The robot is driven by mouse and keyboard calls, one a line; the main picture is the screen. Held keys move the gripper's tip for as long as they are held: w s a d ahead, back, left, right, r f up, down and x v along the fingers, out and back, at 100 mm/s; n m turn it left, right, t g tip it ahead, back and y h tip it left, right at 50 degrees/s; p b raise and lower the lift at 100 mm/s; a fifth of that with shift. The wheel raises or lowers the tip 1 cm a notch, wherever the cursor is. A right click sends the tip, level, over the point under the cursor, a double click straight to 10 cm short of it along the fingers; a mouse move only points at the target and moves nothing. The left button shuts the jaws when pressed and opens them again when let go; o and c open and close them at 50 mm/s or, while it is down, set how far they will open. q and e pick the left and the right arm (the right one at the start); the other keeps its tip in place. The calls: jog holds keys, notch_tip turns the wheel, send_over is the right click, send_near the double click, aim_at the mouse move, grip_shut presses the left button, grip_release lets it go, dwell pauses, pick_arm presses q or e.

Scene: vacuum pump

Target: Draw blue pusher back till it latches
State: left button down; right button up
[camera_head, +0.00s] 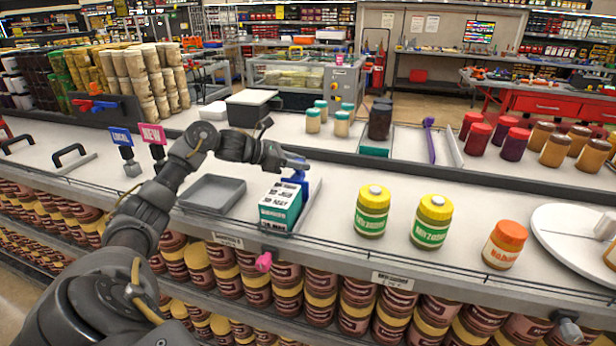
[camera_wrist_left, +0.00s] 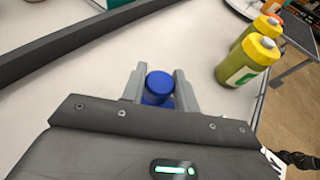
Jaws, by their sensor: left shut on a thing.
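The blue pusher (camera_head: 301,181) stands on the counter in a pale track (camera_head: 311,205), right behind a teal and white carton (camera_head: 280,206). My left gripper (camera_head: 297,165) reaches over from the left and is at the pusher's top. In the left wrist view the pusher's round blue knob (camera_wrist_left: 160,84) sits between the two grey fingers of my left gripper (camera_wrist_left: 160,88), which are shut on it. The latch cannot be made out. My right gripper is not in view.
A grey tray (camera_head: 213,194) lies left of the carton. Two yellow-lidded jars (camera_head: 372,212) and (camera_head: 432,222) and an orange-lidded jar (camera_head: 505,245) stand to the right. A dark rail (camera_head: 400,168) runs behind. A pink knob (camera_head: 264,262) is at the front edge.

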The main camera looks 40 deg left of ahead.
pick_arm(q)
jog(key=shift+w, duration=0.1)
jog(key=shift+a, duration=0.1)
jog(key=c, duration=1.1)
grip_release()
jog(key=shift+o, duration=0.2)
